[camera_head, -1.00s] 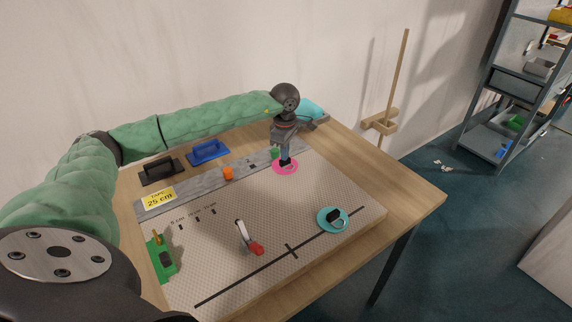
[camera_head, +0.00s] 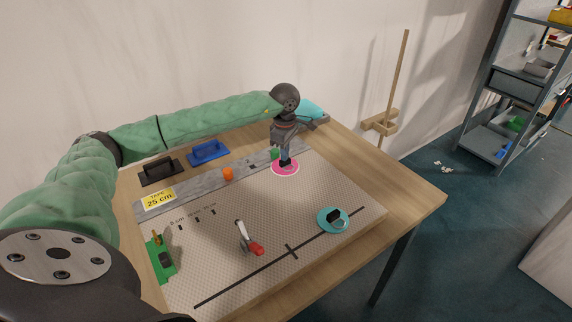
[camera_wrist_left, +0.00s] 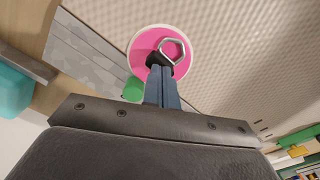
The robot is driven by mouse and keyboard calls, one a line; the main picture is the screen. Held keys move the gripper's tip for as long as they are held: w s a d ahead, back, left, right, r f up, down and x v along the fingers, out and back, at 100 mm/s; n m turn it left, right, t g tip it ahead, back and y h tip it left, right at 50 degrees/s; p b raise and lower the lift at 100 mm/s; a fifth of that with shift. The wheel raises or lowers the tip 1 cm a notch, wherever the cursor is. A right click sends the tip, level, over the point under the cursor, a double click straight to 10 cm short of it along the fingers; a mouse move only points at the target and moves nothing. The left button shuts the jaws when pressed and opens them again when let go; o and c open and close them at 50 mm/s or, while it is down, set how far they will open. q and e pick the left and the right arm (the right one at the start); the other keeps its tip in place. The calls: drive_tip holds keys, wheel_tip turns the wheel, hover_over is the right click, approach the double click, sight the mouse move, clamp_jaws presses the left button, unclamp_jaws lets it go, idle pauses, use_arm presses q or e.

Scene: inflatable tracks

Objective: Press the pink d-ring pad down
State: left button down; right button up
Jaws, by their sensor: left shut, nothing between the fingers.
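The pink d-ring pad (camera_head: 293,172) lies flat on the patterned sheet (camera_head: 215,260) near its far right edge. It is a pink disc with a white rim, also in the left wrist view (camera_wrist_left: 143,48), where its metal ring and black holder (camera_wrist_left: 158,58) show. My left gripper (camera_head: 286,161) points down over the pad's middle. Its closed fingers (camera_wrist_left: 161,78) meet the black holder in the wrist view and hide part of it. The fingers are shut with nothing between them. My right gripper is not in view.
A teal d-ring pad (camera_head: 326,228), a red-tipped tool (camera_head: 245,238) and a green block (camera_head: 161,265) lie on the sheet. An orange piece (camera_head: 228,174) and a green piece (camera_head: 275,153) stand near the grey strip. Black (camera_head: 158,169) and blue (camera_head: 208,150) handled tools lie behind.

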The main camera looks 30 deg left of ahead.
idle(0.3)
use_arm(q)
drive_tip(key=shift+r+p, duration=0.8)
drive_tip(key=shift+r, duration=2.65)
